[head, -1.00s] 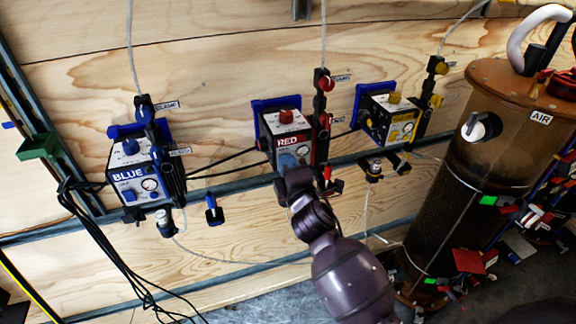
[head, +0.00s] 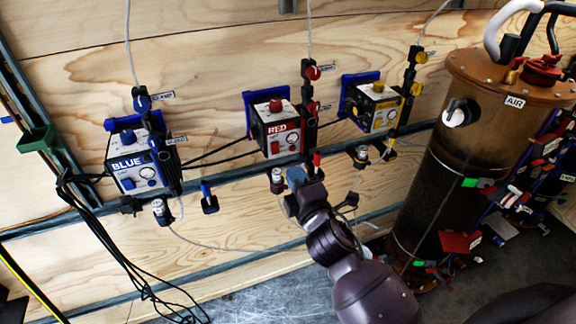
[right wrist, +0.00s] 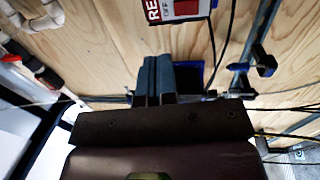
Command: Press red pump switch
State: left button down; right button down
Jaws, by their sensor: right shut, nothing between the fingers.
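The red pump (head: 278,127) is a box with a white front, a "RED" label and a red knob on top, mounted on the wooden wall. A red switch (head: 275,147) shows on the lower left of its front. In the right wrist view part of the pump's front (right wrist: 181,10) shows at the top edge. My right gripper (head: 295,178) is just below the pump, apart from its front in the head view. Its blue-grey fingers (right wrist: 154,75) are shut and empty. My left gripper is not in view.
The blue pump (head: 140,168) is to the left and the yellow pump (head: 377,107) to the right. A brown cylinder labelled AIR (head: 446,165) stands at the right. Black cables (head: 225,151) run between pumps. A metal rail (head: 235,167) crosses below them.

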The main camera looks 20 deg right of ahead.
jog(key=shift+s+r, duration=0.15)
jog(key=shift+s, duration=1.05)
